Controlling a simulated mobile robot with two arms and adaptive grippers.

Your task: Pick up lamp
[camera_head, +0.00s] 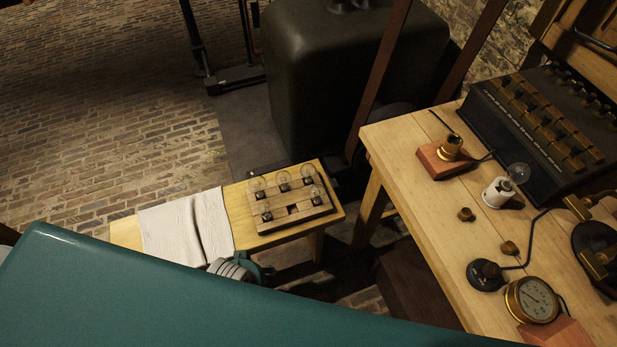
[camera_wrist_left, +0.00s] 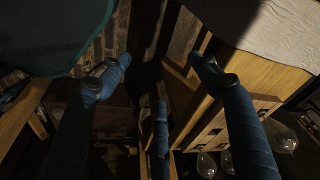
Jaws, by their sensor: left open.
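Several clear glass lamps, one of them at the rack's back left (camera_head: 257,185), stand in a wooden rack (camera_head: 290,222) on a small bench. Some lamps also show at the lower right of the left wrist view (camera_wrist_left: 284,138). Another glass lamp (camera_head: 518,173) sits on a white holder on the workbench. My left gripper (camera_wrist_left: 158,80) is open and empty, its blue fingers spread beside the bench edge, apart from the lamps. In the head view only part of that wrist shows, below the bench, with the fingers hidden. My right gripper is not in view.
A white cloth (camera_head: 186,225) lies on the small bench (camera_head: 127,232), left of the rack. The workbench (camera_head: 455,240) at right carries a brass gauge (camera_head: 532,299), a brass socket on a block (camera_head: 449,150) and a dark switch box (camera_head: 520,130). A dark tank (camera_head: 345,80) stands behind.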

